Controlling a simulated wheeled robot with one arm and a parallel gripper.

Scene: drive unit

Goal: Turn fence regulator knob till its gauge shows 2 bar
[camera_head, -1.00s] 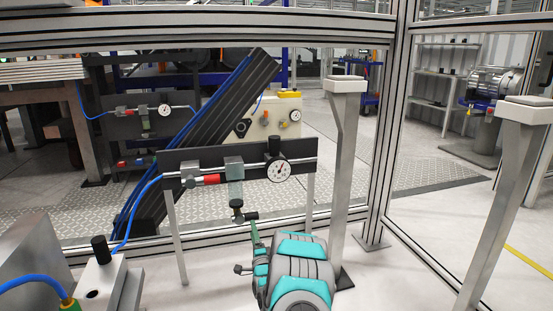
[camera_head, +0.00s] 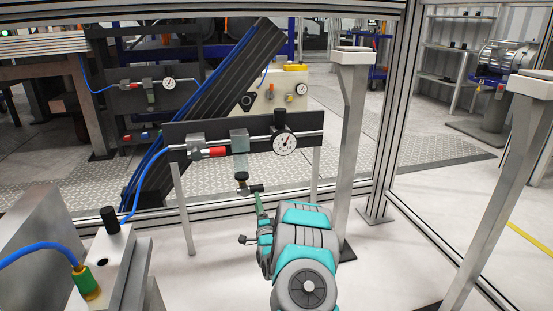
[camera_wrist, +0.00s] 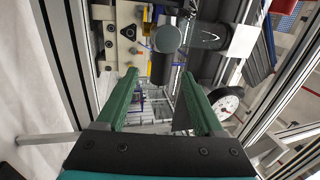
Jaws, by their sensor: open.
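The fence regulator is mounted on a dark plate (camera_head: 225,128) on two posts, with a round white gauge (camera_head: 284,143) at its right. The gauge needle points up and slightly right; its numbers are too small to read. A grey regulator block (camera_head: 239,141) has a dark knob (camera_head: 241,176) hanging below it. My gripper (camera_head: 258,203) is just below and right of that knob. In the wrist view, my open green jaws (camera_wrist: 162,82) hold nothing. A round dark knob end (camera_wrist: 167,39) is ahead of the gap, and the gauge (camera_wrist: 226,103) is beside the right finger.
Aluminium fence profiles (camera_head: 386,110) stand behind and to the right. A grey post (camera_head: 350,130) stands close right of the regulator. A second gauge (camera_head: 169,84) sits beyond the fence. A metal block with a blue hose (camera_head: 40,248) is at lower left.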

